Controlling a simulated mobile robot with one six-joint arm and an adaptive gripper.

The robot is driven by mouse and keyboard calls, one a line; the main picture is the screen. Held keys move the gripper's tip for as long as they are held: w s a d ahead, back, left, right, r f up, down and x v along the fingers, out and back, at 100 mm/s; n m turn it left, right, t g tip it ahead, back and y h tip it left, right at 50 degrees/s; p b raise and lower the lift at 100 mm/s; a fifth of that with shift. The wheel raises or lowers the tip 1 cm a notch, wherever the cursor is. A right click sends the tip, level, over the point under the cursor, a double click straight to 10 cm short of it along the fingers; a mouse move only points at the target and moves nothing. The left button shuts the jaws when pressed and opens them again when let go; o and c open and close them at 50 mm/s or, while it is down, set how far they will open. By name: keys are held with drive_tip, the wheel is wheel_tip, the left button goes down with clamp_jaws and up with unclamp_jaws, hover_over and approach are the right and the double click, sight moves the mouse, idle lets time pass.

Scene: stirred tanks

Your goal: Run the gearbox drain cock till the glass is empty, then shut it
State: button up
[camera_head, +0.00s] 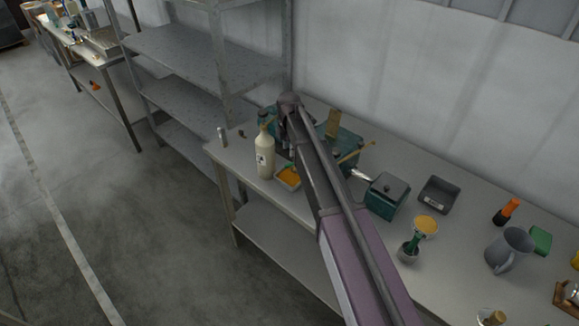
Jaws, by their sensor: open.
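A teal gearbox-like unit (345,148) stands on the bench behind my arm, with upright tan tags or handles on it. My arm crosses in front and hides much of it. My gripper (289,142) is at the unit's left end, pointing down; it is small and dark here, its jaws open, its fingertips hard to make out. I cannot make out the drain cock or the glass, nor any level in it. I cannot tell whether the gripper touches anything.
A cream bottle (265,158) stands close left of the gripper. Metal shelving (180,50) stands behind left. The floor left is clear.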

sight(289, 164)
drive_tip(key=shift+f+b, duration=3.1)
drive_tip(key=shift+f, duration=0.25)
clamp_jaws()
